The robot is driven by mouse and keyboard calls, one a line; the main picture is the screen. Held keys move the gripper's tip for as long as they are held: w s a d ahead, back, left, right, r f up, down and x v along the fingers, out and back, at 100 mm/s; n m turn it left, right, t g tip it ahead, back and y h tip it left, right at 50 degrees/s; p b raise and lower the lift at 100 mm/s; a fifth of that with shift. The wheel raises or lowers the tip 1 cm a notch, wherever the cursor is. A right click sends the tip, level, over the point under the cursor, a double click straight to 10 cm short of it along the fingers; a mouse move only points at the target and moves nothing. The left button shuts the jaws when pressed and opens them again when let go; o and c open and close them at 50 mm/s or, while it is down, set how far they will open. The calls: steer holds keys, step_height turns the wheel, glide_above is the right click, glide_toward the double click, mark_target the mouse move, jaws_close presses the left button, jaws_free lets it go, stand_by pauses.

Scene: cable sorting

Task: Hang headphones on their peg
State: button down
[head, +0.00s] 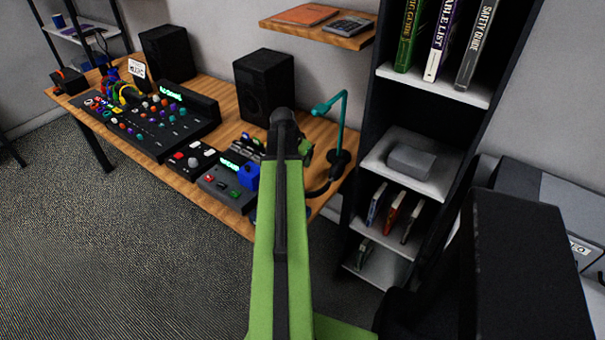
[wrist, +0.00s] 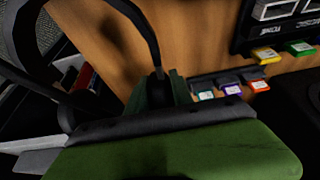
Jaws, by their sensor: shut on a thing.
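The black headphones show in the wrist view as a curved band (wrist: 143,27) that runs down into my gripper (wrist: 158,88), which is shut on it. Another dark curved part sits at the left of that view; I cannot tell exactly which part it is. In the head view a dark curved piece of the headphones (head: 319,190) shows just right of my green arm, over the desk's right end. My gripper is mostly hidden behind the arm there. The teal peg stand (head: 341,120) rises just right of the arm, its hooked end empty, its foot dark.
The wooden desk (head: 225,140) holds a mixer (head: 160,122), two black speakers (head: 264,85) and small control boxes (head: 228,183). A dark shelf unit (head: 425,195) with books stands close at the right. Coloured cable tags (wrist: 232,89) show in the wrist view.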

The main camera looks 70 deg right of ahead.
steer(key=shift+w+d+f+b, duration=0.2)
steer(key=shift+w+d+f, duration=0.25)
steer(key=shift+d, duration=0.15)
steer(key=shift+w+d+f+b, duration=0.15)
steer(key=shift+w+d+f, duration=0.25)
steer(key=shift+d, duration=0.15)
step_height(320, 180, down, 4)
steer(key=b, duration=0.4)
steer(key=shift+r, duration=0.25)
steer(key=shift+f, duration=0.1)
steer(key=c, duration=1.6)
jaws_free()
steer(key=shift+f, duration=0.15)
steer(key=o, duration=0.5)
